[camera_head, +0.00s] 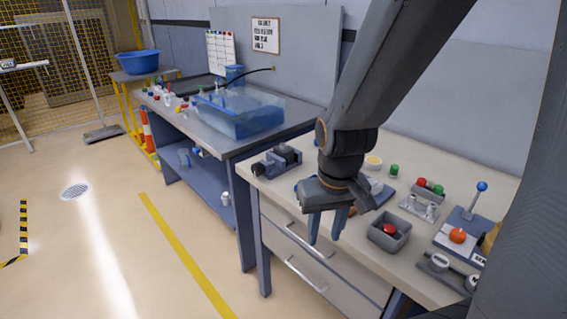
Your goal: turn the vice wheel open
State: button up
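A small grey vice-like fixture (277,162) with dark blocks sits on the left end of the near bench. I cannot clearly make out its wheel at this size. My gripper (328,230) hangs pointing down over the bench's front edge, to the right of and nearer than the fixture. Its two blue-grey fingers are apart, with nothing visible between them. My gripper and wrist hide part of the bench top behind them, including most of a blue item just right of the fixture.
The near bench (262,188) also holds a grey tray (388,233) with a red part, a lever with a blue knob (482,187) and an orange button (457,235). A far table carries a translucent blue tank (240,113).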

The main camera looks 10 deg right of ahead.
aim_at(258, 169)
jog(key=k, duration=1.2)
jog(key=u, duration=0.8)
jog(key=i, duration=1.4)
jog(key=z, duration=0.45)
